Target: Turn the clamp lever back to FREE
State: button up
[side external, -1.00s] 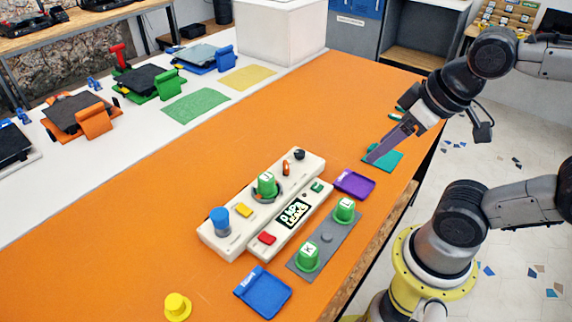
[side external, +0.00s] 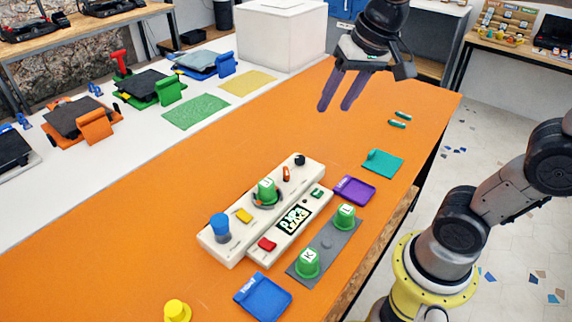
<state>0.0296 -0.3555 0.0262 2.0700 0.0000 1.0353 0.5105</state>
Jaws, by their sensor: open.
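A white device (side external: 232,245) sits on the orange table. A small orange lever (side external: 286,174) stands near its far end, beside a black knob (side external: 300,160); it looks like the clamp lever, but its FREE mark is too small to read. A green cup-shaped piece with a letter on top (side external: 267,190) sits in a dark ring just in front of the lever. My gripper (side external: 335,106) is open and empty, its two purple fingers pointing down, above the table well beyond the device and apart from the lever.
A blue knob (side external: 220,225), yellow button (side external: 244,215) and red button (side external: 267,244) are on the device. A grey strip (side external: 323,258) holds two green pieces. Purple (side external: 354,190), blue (side external: 263,296) and teal (side external: 383,163) trays lie around.

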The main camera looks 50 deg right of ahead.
jog(key=w+d+f+m+g, duration=0.2)
jog(key=w+f, duration=0.1)
jog(key=w, duration=0.6)
jog(key=g, duration=0.2)
send_near(286, 169)
jog(key=shift+m, duration=0.4)
notch_tip(286, 169, down, 9)
jog(key=shift+w+d+r, duration=0.15)
grip_shut()
